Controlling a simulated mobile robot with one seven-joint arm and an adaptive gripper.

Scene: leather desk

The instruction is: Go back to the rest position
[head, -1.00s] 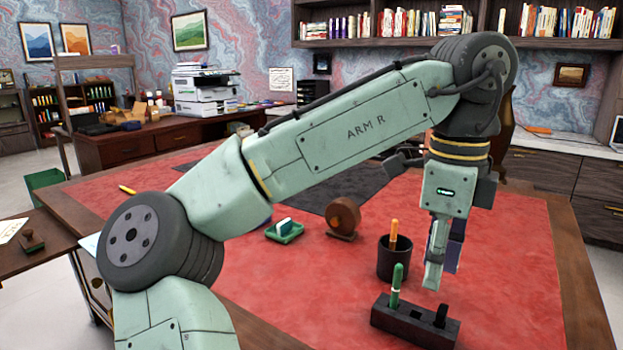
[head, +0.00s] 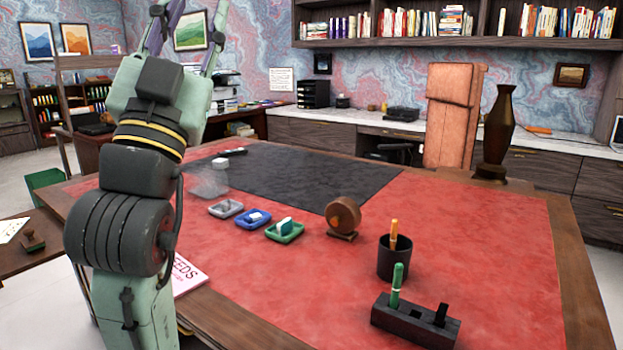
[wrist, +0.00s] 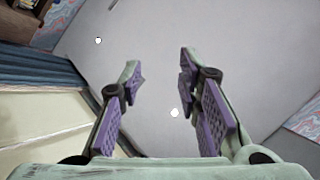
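My gripper (head: 183,30) is raised at the upper left of the head view, its fingers pointing up and partly cut off by the top edge. In the wrist view my gripper (wrist: 160,80) shows two separate purple-padded fingers with an empty gap between them. Behind them are the pale ceiling and parts of the walls. My arm is folded upright at the left, in front of the desk's left side, and hides part of it.
The red desk top (head: 480,240) holds a black pen holder (head: 415,322), a black cup (head: 393,262), a round wooden item (head: 342,217), small trays including a green one (head: 285,232), and a dark mat (head: 300,172). A brown vase (head: 497,130) stands behind. The desk's right side is clear.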

